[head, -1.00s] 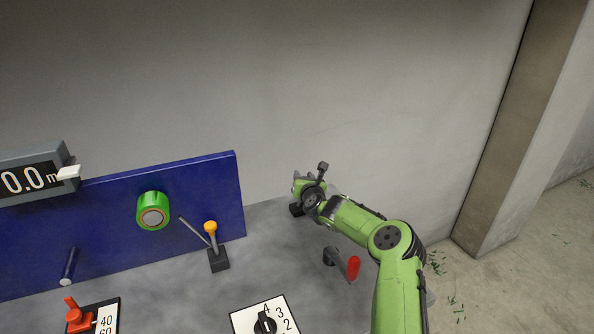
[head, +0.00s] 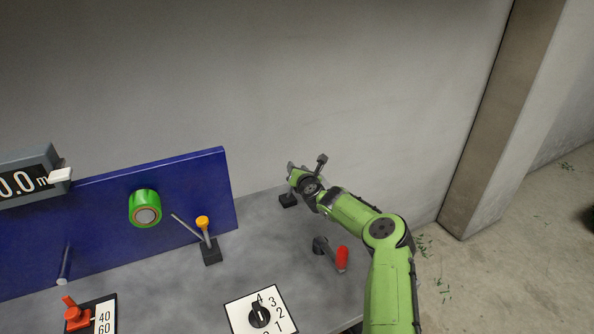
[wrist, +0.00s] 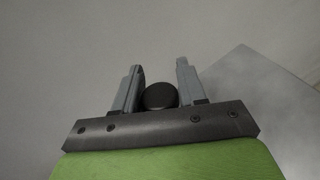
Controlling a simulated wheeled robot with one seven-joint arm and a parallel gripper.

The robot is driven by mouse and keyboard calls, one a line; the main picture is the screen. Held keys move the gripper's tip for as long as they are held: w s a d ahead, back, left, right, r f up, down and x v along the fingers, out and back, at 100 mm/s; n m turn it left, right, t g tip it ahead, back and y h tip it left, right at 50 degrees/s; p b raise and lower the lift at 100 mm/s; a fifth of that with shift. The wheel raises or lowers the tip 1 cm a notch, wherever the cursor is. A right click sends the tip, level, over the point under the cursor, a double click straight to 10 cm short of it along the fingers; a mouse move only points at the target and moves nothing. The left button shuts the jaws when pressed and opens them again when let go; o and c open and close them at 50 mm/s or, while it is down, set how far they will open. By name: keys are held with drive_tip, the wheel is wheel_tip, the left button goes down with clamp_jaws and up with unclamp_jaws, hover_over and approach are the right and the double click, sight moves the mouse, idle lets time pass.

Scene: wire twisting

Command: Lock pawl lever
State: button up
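My gripper (head: 293,175) is at the back right of the grey bench, above a small black base (head: 288,200). In the wrist view its two grey fingers (wrist: 158,82) are apart. A round black knob (wrist: 159,96) shows between them, nearer the left finger, with a gap to the right finger. This knob appears to top a lever on the black base; its shaft is hidden by my gripper. Another lever with a yellow knob (head: 202,222) stands on a dark block, with a thin grey bar angled up left. Which one is the pawl lever is not marked.
A red-handled crank (head: 342,258) sits beside my arm. A numbered dial (head: 260,314) is at the front. A blue panel (head: 190,185) carries a green roll (head: 145,208). A red switch (head: 75,314) is at front left. The wall (head: 270,90) rises behind the bench.

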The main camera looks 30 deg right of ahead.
drive_tip(key=o, duration=0.3)
drive_tip(key=shift+d, duration=0.1)
drive_tip(key=p+v, duration=0.2)
drive_tip(key=v, duration=1.3)
drive_tip(key=shift+s+p, duration=0.35)
drive_tip(key=shift+p, duration=0.05)
drive_tip(key=shift+r, duration=0.15)
